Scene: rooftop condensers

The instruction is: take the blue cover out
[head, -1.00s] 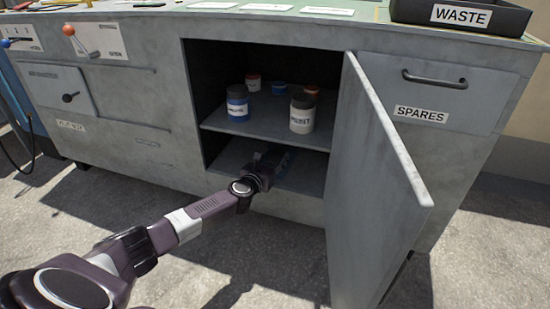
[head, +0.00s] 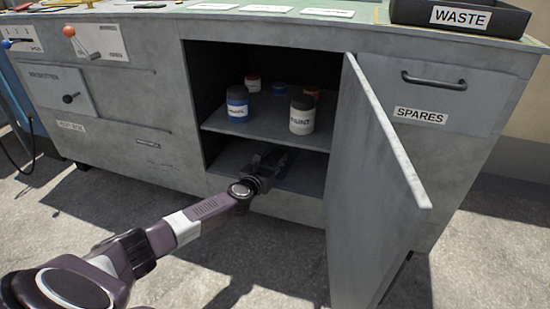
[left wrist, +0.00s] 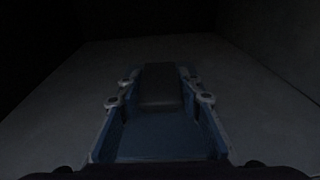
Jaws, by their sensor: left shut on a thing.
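The blue cover (left wrist: 160,135) fills the middle of the left wrist view, dim in the dark lower part of the cabinet (head: 222,160). It looks like a blue shape with small grey lugs along its sides and a dark raised block on it. In the head view it is mostly hidden by my gripper and shadow. My left gripper (head: 272,161) reaches through the open doorway into the lower compartment, under the shelf, and is shut on the cover. Its fingertips are hard to make out. My right gripper is not in view.
The cabinet door (head: 375,190) stands wide open to the right of my arm. The shelf (head: 265,127) above the gripper holds a blue jar (head: 237,106), a white jar (head: 302,115) and other small containers. A waste tray (head: 460,17) sits on top. The floor in front is clear.

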